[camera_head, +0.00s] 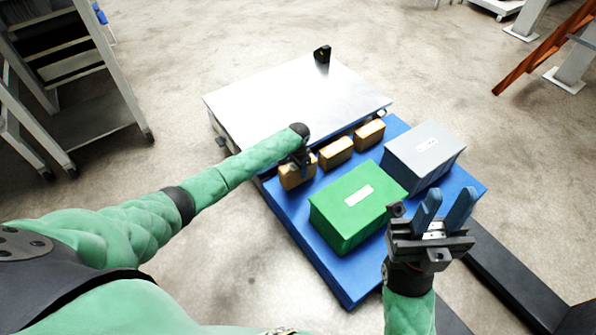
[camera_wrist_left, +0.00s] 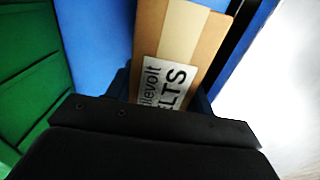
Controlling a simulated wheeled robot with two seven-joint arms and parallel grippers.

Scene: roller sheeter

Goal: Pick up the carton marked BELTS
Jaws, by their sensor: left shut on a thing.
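The carton marked BELTS (camera_wrist_left: 178,50) is a brown box with a tan tape strip. In the left wrist view its white label shows "ELTS" under a partly covered word. My left gripper (camera_wrist_left: 165,95) is shut on this carton, with blue fingers at its sides. In the head view the held carton (camera_head: 291,178) is the leftmost of three brown cartons on the blue surface, and my left gripper (camera_head: 302,160) is over it. I cannot tell whether the carton touches the surface. My right gripper (camera_head: 446,208) is open and empty, fingers apart, near the front right.
Two more brown cartons, one in the middle (camera_head: 335,152) and one at the right (camera_head: 369,134), stand beside the metal table (camera_head: 290,100). A green box (camera_head: 345,222) and a grey box (camera_head: 425,150) stand on the blue surface (camera_head: 305,238). A small black object (camera_head: 322,54) sits on the metal table.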

